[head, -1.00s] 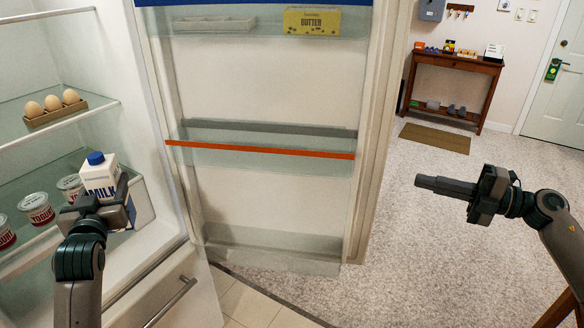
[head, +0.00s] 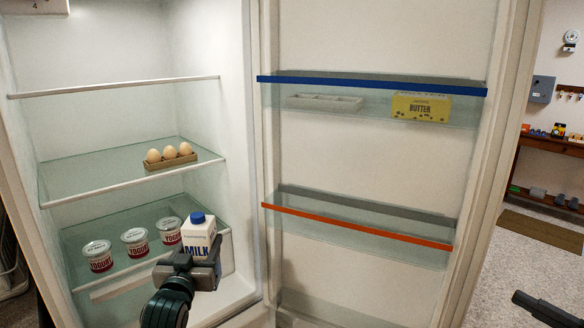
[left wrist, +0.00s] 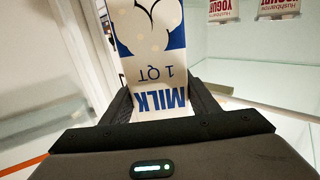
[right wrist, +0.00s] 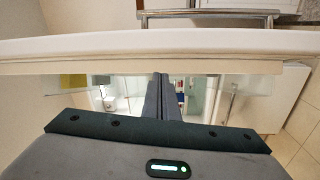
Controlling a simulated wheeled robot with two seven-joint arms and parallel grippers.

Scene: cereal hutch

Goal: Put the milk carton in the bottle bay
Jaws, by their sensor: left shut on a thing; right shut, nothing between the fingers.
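The milk carton (head: 199,233) is white and blue with a blue cap. It stands upright in my left gripper (head: 192,258), at the front right of the lower fridge shelf, beside the yogurts. The left wrist view shows the carton (left wrist: 150,50) between both fingers; its base is hidden by the gripper. I cannot tell whether it touches the shelf. The open door has an upper bay with a blue rail (head: 370,86) and an empty lower bay with an orange rail (head: 355,226). My right gripper (head: 535,304) is shut and empty at the lower right; its fingers meet in the right wrist view (right wrist: 160,97).
Several yogurt cups (head: 134,242) stand on the lower shelf, and an egg holder (head: 172,162) is on the shelf above. A butter box (head: 421,107) and a white tray (head: 325,103) are in the upper door bay.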

